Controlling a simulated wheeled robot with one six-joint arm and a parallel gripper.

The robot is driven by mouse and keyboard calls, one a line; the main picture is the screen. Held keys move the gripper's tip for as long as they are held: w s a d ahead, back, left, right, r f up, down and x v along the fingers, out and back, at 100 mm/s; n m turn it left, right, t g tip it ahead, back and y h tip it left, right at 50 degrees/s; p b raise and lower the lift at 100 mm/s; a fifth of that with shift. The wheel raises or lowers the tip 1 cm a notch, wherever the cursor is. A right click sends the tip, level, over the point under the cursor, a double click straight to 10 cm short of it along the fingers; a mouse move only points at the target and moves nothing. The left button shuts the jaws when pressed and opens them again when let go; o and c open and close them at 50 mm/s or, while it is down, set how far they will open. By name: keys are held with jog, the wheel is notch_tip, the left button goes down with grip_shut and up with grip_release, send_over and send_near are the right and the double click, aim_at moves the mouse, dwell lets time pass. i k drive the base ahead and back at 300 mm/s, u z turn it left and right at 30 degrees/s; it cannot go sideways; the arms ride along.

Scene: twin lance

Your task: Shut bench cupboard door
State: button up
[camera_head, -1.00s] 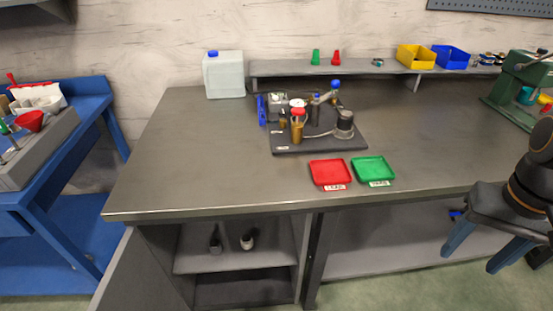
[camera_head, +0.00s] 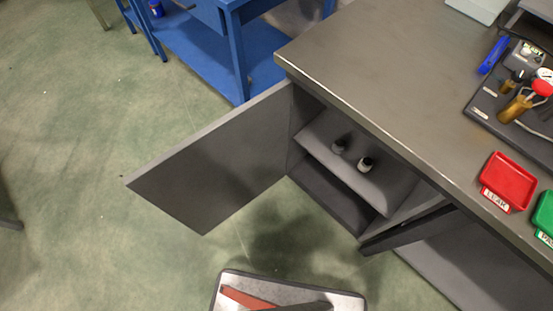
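The bench cupboard door (camera_head: 215,162) is a flat dark grey panel. It stands wide open, swung out to the left from the left edge of the cupboard opening. My gripper is not in view now.
A blue table (camera_head: 235,45) stands behind the door at the top. Green floor (camera_head: 90,120) is clear to the left and in front of the door. My own base shows at the bottom. A red tray (camera_head: 508,183) and a green tray (camera_head: 545,215) lie on the bench top.

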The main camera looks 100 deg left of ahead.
aim_at(202, 181)
jog(key=z, duration=0.15)
jog(key=k, duration=2.95)
jog(key=u, duration=1.5)
jog(key=i, duration=0.5)
jog(key=z, duration=0.65)
jog(key=k, duration=0.2)
jog(key=u, duration=0.55)
